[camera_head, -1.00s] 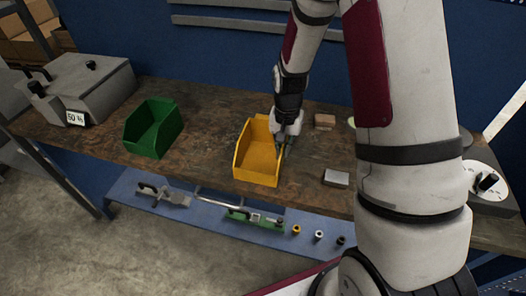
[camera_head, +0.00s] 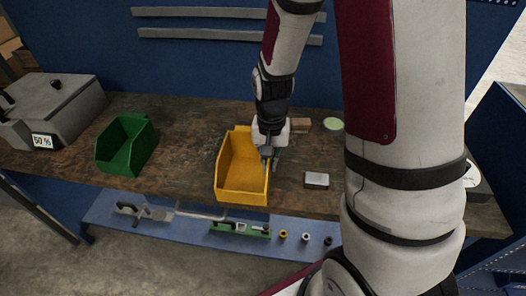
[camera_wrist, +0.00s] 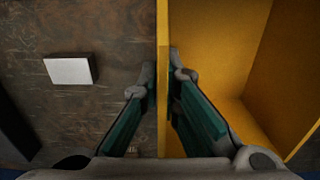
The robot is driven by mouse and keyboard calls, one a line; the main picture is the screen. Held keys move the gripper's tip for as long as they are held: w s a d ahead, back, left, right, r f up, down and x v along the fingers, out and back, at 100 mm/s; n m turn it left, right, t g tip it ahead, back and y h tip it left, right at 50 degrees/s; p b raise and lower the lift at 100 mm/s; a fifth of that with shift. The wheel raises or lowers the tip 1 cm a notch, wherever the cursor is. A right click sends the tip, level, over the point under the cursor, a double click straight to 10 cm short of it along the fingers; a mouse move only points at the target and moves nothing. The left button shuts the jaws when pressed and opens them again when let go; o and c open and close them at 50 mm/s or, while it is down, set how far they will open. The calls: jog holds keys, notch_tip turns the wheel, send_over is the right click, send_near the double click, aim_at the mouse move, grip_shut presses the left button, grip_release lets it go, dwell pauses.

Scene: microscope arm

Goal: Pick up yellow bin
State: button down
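The yellow bin (camera_head: 242,178) is an open-topped box on the brown workbench (camera_head: 190,170), near its front edge. It appears to rest upright on the bench. My gripper (camera_head: 270,158) points down at the bin's right side wall. In the wrist view, the gripper (camera_wrist: 164,72) has one finger outside the bin and one inside, with the bin's wall (camera_wrist: 163,30) between them. Both fingertips appear to touch the wall, closed on it. The bin's interior (camera_wrist: 215,55) looks empty in what shows.
A green bin (camera_head: 126,150) stands left of the yellow one, and a grey machine (camera_head: 58,105) is further left. A small metal block (camera_head: 317,180) lies to the right, with a brown block (camera_head: 303,124) behind. A blue lower shelf (camera_head: 185,228) holds tools and small parts.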

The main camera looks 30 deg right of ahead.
jog(key=s+a+p, duration=0.1)
jog(key=s+p, duration=0.1)
jog(key=s, duration=0.7)
jog(key=shift+s+a+r, duration=0.2)
jog(key=shift+r, duration=0.25)
